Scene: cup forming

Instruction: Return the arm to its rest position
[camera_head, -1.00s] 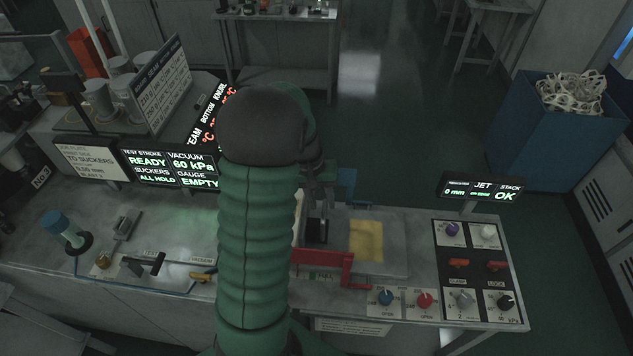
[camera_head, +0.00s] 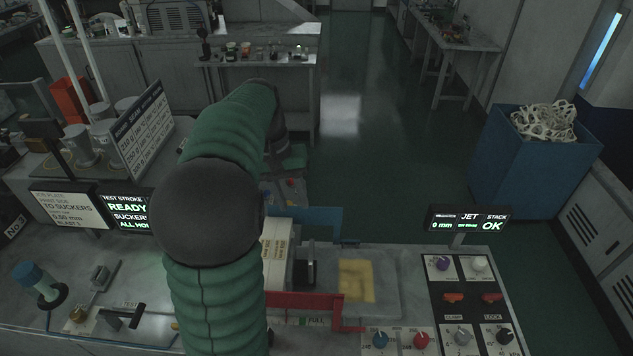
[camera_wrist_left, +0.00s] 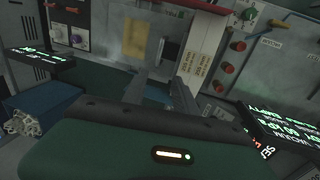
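My left arm (camera_head: 215,285) comes up through the middle of the head view, bends at a dark round joint (camera_head: 205,212) and reaches over the back of the bench. Its wrist is at the far side, and its fingers are small and hard to make out there. In the left wrist view my left gripper (camera_wrist_left: 161,88) has two dark fingers standing apart, with nothing seen between them. The bench machine, with a cream block (camera_head: 277,248) and a yellow pad (camera_head: 356,281), lies in front of the gripper and apart from it. My right gripper is not in view.
A red bracket (camera_head: 305,303) and a blue bracket (camera_head: 310,216) flank the cream block. A control panel (camera_head: 468,305) with knobs and a JET display (camera_head: 467,219) stand at the right. A blue bin (camera_head: 530,165) stands on the floor behind. Open floor lies beyond the bench.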

